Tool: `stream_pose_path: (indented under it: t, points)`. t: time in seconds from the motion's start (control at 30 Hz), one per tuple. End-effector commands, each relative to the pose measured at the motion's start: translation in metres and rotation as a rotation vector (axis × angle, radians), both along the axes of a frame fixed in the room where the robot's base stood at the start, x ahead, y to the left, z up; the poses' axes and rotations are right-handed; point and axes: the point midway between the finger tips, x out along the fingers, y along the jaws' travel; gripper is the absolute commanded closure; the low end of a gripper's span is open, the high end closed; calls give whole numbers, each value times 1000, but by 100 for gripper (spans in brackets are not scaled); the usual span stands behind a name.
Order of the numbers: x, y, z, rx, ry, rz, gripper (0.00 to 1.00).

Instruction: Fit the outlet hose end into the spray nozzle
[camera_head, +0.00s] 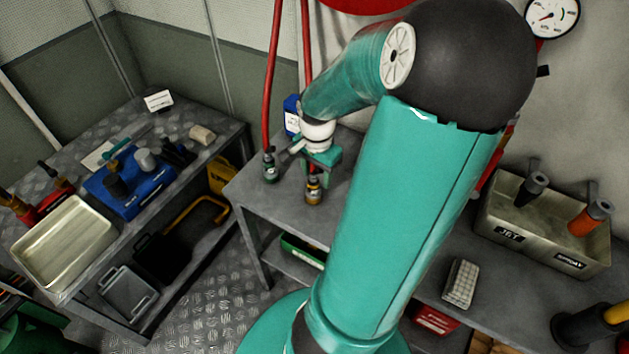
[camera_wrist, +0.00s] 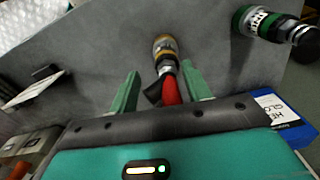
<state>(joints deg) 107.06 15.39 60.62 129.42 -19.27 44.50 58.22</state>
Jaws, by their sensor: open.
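Two red hoses hang down to the grey bench; which one is the outlet hose cannot be told. One ends in a yellow-banded metal hose end (camera_head: 313,190), the other in a green-banded hose end (camera_head: 269,168). My gripper (camera_head: 320,160) is open above the yellow-banded one. In the wrist view, my open fingers (camera_wrist: 160,74) stand either side of the red hose just behind the yellow-banded end (camera_wrist: 164,46). The green-banded end (camera_wrist: 262,22) lies off to the right. A black nozzle (camera_head: 532,188) and an orange nozzle (camera_head: 590,217) stand in a metal holder at right.
The nozzle holder (camera_head: 489,215) has a "JET" label and a second label too small to read surely. A blue container (camera_head: 291,115) stands behind the hoses. A pale block (camera_head: 460,283) lies on the bench. A side table (camera_head: 226,130) at left holds a tray and blue box.

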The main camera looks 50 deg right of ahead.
Motion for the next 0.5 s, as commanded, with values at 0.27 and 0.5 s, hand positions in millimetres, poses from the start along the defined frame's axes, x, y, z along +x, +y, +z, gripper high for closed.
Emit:
stream_pose_path:
  t: [0.27,0.5]
  points:
    - [0,0,0,0,0,0,73]
    - [0,0,1,0,1,-1,88]
